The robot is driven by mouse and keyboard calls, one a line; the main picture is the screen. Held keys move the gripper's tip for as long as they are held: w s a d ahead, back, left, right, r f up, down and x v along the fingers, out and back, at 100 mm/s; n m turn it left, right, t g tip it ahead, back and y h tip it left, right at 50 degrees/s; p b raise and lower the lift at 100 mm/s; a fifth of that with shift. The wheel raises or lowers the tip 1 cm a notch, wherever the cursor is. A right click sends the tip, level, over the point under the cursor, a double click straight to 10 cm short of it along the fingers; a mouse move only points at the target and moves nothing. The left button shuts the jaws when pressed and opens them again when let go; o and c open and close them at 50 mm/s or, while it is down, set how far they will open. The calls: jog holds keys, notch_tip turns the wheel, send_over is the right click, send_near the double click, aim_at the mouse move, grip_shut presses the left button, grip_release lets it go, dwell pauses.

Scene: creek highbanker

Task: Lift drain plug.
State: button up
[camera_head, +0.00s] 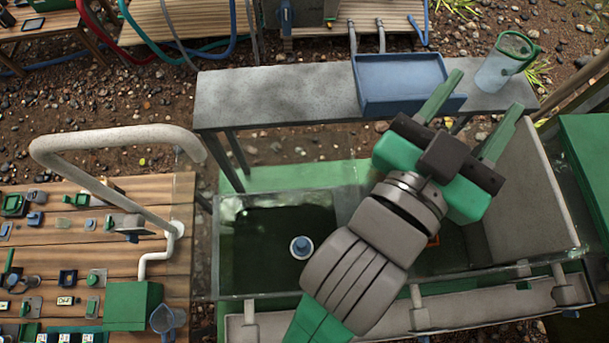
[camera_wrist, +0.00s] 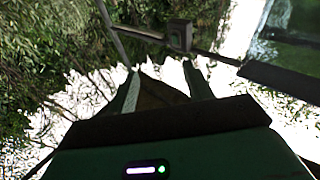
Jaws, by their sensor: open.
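The drain plug (camera_head: 301,247) is a small round piece with a blue top and a pale rim. It sits in the dark green basin (camera_head: 235,215), left of my arm in the head view. My gripper (camera_head: 484,103) is open and empty, with two green fingers spread apart. It is up and to the right of the plug, in front of the grey bench and blue tray. In the wrist view my gripper (camera_wrist: 166,80) points toward foliage and bright sky. The plug is not in that view.
A grey bench (camera_head: 270,95) holds a blue tray (camera_head: 400,80) and a clear jug (camera_head: 505,62). A pale bent pipe (camera_head: 115,140) rises at the left, beside a wooden table (camera_head: 150,220) with many small parts. The basin's left part is open above the plug.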

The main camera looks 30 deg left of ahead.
notch_tip(320, 180, down, 13)
jog(key=s+d+m+g+h, duration=0.1)
jog(key=s+d+g+h, duration=0.1)
jog(key=d+g, duration=0.15)
jog(key=g+y+p, duration=0.1)
jog(key=g+y, duration=0.5)
jog(key=g, duration=1.1)
send_over(301, 242)
jog(key=shift+t, duration=0.25)
notch_tip(301, 242, down, 38)
jog(key=shift+r, duration=0.15)
notch_tip(301, 242, down, 8)
jog(key=b, duration=0.6)
jog(key=shift+f+b, duration=0.45)
jog(key=shift+f, duration=0.9)
